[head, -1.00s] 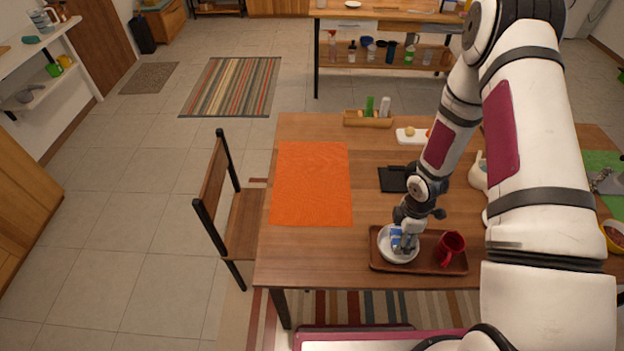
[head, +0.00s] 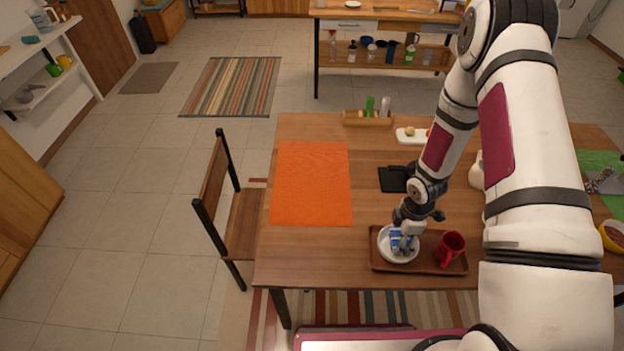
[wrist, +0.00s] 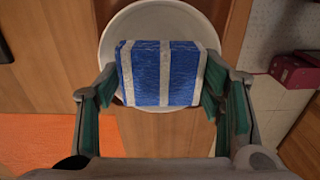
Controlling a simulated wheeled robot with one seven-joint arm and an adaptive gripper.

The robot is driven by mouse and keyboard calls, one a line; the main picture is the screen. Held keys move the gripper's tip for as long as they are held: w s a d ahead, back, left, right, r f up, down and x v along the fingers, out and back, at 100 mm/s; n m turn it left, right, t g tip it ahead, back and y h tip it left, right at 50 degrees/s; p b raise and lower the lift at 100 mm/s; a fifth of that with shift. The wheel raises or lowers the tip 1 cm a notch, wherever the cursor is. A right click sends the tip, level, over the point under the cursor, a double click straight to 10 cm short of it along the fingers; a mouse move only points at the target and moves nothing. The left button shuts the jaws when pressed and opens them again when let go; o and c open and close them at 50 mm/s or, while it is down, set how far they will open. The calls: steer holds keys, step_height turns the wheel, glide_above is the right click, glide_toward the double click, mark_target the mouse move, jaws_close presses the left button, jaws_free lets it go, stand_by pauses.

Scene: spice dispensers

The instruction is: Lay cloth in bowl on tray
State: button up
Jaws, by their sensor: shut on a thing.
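My gripper (head: 403,236) points down over the white bowl (head: 398,257) on the brown tray (head: 427,259). It is shut on a folded blue cloth with white stripes (wrist: 165,72). In the wrist view the cloth sits between the two green-padded fingers, in front of the white bowl (wrist: 119,31). In the head view the blue cloth (head: 396,239) shows at the fingertips, inside the bowl's outline. I cannot tell whether it touches the bowl's bottom. The bowl stands upright in the tray's left part.
A red mug (head: 450,248) stands on the tray right of the bowl. An orange mat (head: 312,184) lies to the left and a black item (head: 391,180) behind the tray. A wooden caddy (head: 367,120) stands at the table's back. The table left of the tray is clear.

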steer(key=shift+f, duration=0.35)
stand_by(0.3)
steer(key=o, duration=1.2)
